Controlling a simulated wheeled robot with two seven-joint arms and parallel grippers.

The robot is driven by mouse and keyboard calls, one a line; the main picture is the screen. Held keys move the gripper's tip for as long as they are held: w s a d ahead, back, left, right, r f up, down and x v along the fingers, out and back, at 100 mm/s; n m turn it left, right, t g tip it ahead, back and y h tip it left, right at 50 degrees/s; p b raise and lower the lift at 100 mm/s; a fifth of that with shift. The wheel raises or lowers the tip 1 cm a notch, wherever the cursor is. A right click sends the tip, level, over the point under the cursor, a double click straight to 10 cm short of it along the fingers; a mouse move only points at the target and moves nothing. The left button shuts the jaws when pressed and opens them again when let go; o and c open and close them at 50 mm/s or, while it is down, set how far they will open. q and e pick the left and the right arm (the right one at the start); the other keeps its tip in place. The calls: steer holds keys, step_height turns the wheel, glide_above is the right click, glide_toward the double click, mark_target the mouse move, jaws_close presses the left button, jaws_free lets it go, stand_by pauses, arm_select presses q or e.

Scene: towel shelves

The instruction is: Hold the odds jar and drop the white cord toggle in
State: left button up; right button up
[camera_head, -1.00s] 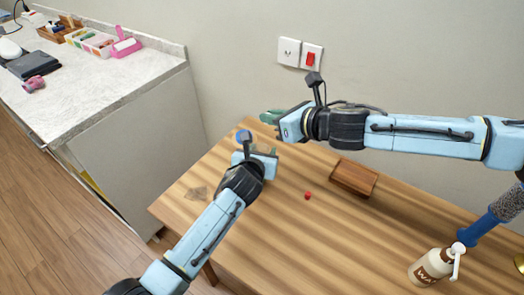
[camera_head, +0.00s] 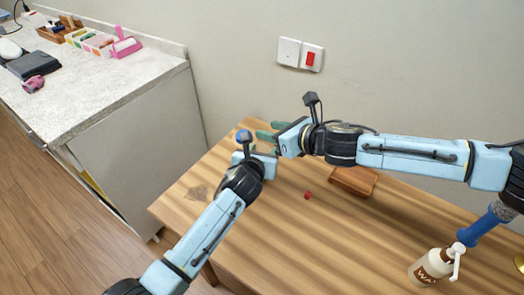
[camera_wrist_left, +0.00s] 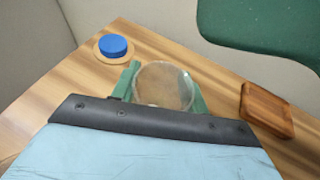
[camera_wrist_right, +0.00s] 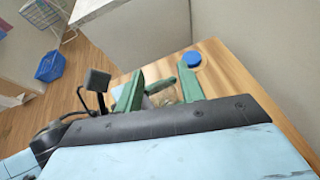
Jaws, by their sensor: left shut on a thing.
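My left gripper (camera_head: 262,160) is shut on the clear odds jar (camera_wrist_left: 165,86), and its green fingers lie on both sides of the jar in the left wrist view. The jar is mostly hidden in the head view. It shows in part between the fingers in the right wrist view (camera_wrist_right: 162,97). My right gripper (camera_head: 268,130) is open, its green fingers apart just above and behind the left gripper. One of its fingers looms large at the upper right of the left wrist view. I cannot make out the white cord toggle in any view.
A blue round lid (camera_wrist_left: 113,46) sits on a wooden disc beyond the jar. A brown wooden tray (camera_head: 353,181) and a small red piece (camera_head: 307,195) lie on the table. A pump bottle (camera_head: 430,267) stands at the front right. The table's left end is mostly clear.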

steer(key=shift+d, duration=0.1)
steer(key=v, duration=1.2)
stand_by(0.5)
arm_select(q)
steer(key=o, duration=1.1)
steer(key=shift+c, duration=0.2)
steer(key=shift+s, duration=0.1)
steer(key=v, duration=1.2)
steer(key=shift+d, duration=0.1)
